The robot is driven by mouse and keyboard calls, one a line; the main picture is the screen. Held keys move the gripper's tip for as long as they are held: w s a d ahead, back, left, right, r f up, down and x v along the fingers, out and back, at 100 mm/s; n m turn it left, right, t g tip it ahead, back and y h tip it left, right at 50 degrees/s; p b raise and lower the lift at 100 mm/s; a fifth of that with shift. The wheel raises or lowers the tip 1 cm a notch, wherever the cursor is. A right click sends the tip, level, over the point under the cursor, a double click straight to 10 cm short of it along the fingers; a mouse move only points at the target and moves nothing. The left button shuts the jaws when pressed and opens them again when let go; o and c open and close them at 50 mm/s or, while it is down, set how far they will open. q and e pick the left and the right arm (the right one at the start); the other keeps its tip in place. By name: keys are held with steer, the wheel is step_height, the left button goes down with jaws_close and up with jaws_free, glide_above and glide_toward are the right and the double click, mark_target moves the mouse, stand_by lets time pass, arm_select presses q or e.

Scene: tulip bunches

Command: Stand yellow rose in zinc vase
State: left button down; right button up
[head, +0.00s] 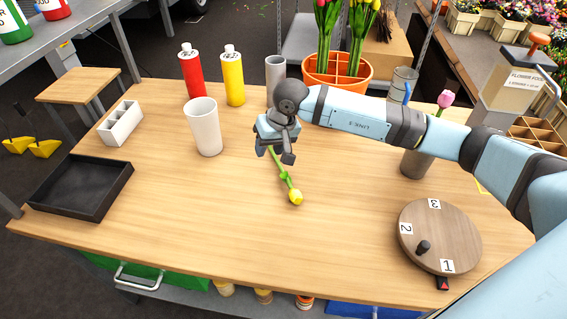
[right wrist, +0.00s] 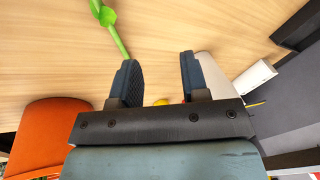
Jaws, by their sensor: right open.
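The yellow rose (head: 296,197) lies on the table with its bloom toward the front edge. Its green stem runs back under my right gripper (head: 276,153). In the right wrist view the stem (right wrist: 110,24) runs behind the left-hand finger of my right gripper (right wrist: 158,80). That gripper is open, with nothing visibly held between its fingers. A grey metal vase (head: 416,163) with a pink tulip stands upright at the right, partly behind my right arm. A tall grey cylinder (head: 275,72) stands behind the gripper; I cannot tell which is the zinc vase. My left gripper is out of view.
A white vase (head: 205,128) stands left of the gripper, with red (head: 191,72) and yellow (head: 233,78) bottles behind. An orange divided pot (head: 337,77) holds tulips at the back. A wooden turntable (head: 440,235) is front right, a black tray (head: 80,208) left. The front middle is clear.

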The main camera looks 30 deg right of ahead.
steer(key=w+a+r+m+t+y, duration=0.3)
steer(key=w+a+r+m+y, duration=0.1)
steer(key=a+r+y, duration=0.65)
steer(key=w+d+r+m+t+y+b, duration=0.1)
steer(key=w+d+r+m+t+y, duration=0.1)
steer(key=w+r+m+t, duration=0.35)
steer(key=w+d+m+t+h+b, duration=0.1)
steer(key=w+d+m+t+h, duration=0.8)
steer(key=m, duration=0.9)
steer(key=m+g+h+b, duration=0.2)
steer(key=m+g+h, duration=0.55)
steer(key=g, duration=1.25)
glide_toward(279, 163)
steer(key=f, duration=0.2)
steer(key=f+m+y+b, duration=0.1)
steer(key=f, duration=0.2)
steer(key=d+f+y, duration=0.1)
steer(key=f, duration=0.2)
steer(key=shift+f, duration=0.25)
steer(key=shift+f+b, duration=0.3)
jaws_close()
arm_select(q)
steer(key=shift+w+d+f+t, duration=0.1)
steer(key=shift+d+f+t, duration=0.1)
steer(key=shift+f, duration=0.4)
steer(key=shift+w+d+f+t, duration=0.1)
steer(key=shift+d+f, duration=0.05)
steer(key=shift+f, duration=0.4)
